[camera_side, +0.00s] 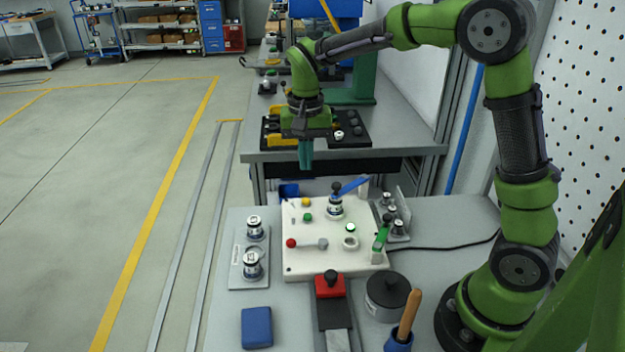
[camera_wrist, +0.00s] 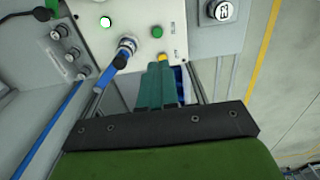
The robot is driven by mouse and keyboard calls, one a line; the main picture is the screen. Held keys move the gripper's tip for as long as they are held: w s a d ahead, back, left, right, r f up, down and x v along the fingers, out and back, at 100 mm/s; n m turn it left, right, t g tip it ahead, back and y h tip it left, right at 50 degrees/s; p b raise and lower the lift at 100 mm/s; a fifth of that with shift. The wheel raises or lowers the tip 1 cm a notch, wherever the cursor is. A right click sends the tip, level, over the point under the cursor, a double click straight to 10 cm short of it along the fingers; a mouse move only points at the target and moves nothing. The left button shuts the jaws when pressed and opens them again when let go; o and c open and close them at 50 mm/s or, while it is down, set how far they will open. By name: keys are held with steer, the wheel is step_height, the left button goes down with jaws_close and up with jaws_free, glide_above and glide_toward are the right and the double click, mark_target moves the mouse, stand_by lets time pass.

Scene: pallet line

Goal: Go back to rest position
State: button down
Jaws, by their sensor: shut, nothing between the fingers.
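My gripper (camera_side: 306,166) hangs pointing down from my green arm, above the gap between the front table and the rear bench in the side view. Its teal fingers are shut with nothing between them. In the wrist view the closed fingers (camera_wrist: 157,72) reach toward the edge of a white panel (camera_wrist: 140,18). The panel also shows in the side view (camera_side: 300,262), below and nearer than the gripper. The gripper looks clear of all of these.
A grey plate (camera_side: 237,262) with two cylindrical parts stands left of the panel. A blue block (camera_side: 256,328), a red-topped device (camera_side: 330,288), a dark round container (camera_side: 387,296) and a wooden-handled tool (camera_side: 410,314) lie in front. The rear bench (camera_side: 398,135) stands behind.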

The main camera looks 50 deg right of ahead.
steer(key=s+a+r+n+t+y, duration=0.1)
steer(key=s+r+n+t, duration=0.1)
steer(key=s, duration=0.7)
steer(key=s+a+r+n+t+y, duration=0.1)
steer(key=s+a+r+n+t, duration=0.1)
steer(key=s+r+t, duration=0.3)
steer(key=shift+s+a+n, duration=0.3)
steer(key=shift+s+n, duration=0.2)
steer(key=shift+s, duration=1.9)
